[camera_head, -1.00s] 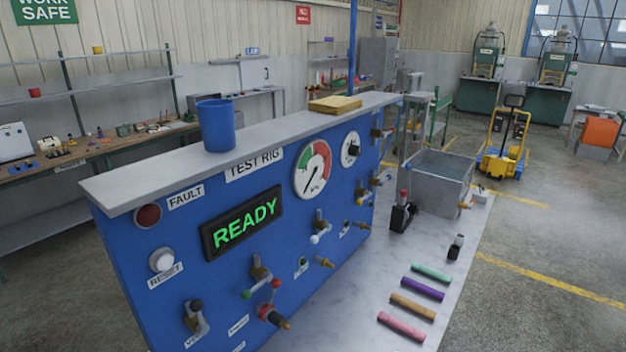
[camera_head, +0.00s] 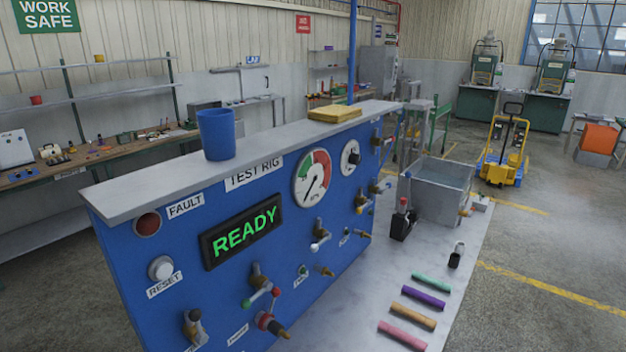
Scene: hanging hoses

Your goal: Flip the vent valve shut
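The blue test rig panel (camera_head: 150,265) fills the left and middle of the view. A small valve with a dark knob (camera_head: 193,328) sits at its lower left, close to the bottom edge of the picture. Its label is cut off now; in the earlier frame the label starts with "VE", so I take it as the vent valve. Its lever seems to stand roughly upright with the knob at the top, but I cannot tell whether it is open or shut. My gripper is not in view.
A valve with red and green knobs (camera_head: 262,285) and a brass-tipped port (camera_head: 270,324) sit right of it. A READY display (camera_head: 243,231) is above. A blue cup (camera_head: 216,134) stands on the rig's top ledge. Several coloured hose pieces (camera_head: 413,316) lie on the bench at right.

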